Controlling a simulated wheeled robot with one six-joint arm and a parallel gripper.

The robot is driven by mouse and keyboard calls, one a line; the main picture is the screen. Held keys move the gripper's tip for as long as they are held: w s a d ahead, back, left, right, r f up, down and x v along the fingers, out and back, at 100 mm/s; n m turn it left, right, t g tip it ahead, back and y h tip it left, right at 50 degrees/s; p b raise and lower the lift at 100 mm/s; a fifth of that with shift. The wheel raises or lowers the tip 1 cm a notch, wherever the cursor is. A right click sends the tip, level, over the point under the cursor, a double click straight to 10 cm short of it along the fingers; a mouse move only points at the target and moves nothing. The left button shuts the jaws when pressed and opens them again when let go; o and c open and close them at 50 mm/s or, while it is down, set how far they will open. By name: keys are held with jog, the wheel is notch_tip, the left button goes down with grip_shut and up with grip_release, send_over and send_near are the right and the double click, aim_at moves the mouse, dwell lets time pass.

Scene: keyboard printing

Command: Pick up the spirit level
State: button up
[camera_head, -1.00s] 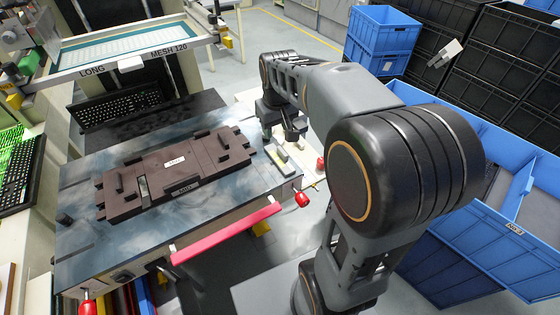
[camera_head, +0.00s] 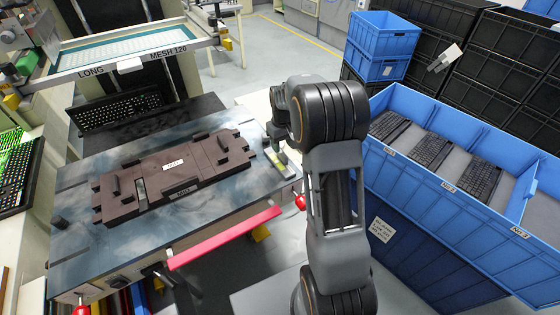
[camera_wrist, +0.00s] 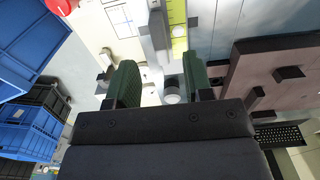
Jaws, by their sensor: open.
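The spirit level appears to be the slim yellow-green and grey piece (camera_head: 280,162) at the right edge of the work table, partly hidden by my arm. In the wrist view a yellow-green strip (camera_wrist: 179,22) with grey parts beside it shows at the top, beyond the fingertips. My gripper (camera_wrist: 160,82) has its two green-padded fingers apart, with nothing held between them. In the head view the arm's end is over the table's right edge near that piece; its fingers are hard to make out.
A dark brown fixture (camera_head: 165,172) lies on the table (camera_head: 85,232) left of the piece. A red knob (camera_head: 300,202) and a red bar (camera_head: 225,237) are at the table's front. Blue bins (camera_head: 420,190) with keyboards stand to the right. A screen frame (camera_head: 130,66) is at the back.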

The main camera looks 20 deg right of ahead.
aim_at(282, 153)
jog(key=shift+w+f+p, duration=0.1)
jog(key=shift+f+p, duration=0.35)
jog(key=shift+f, duration=2.35)
grip_shut()
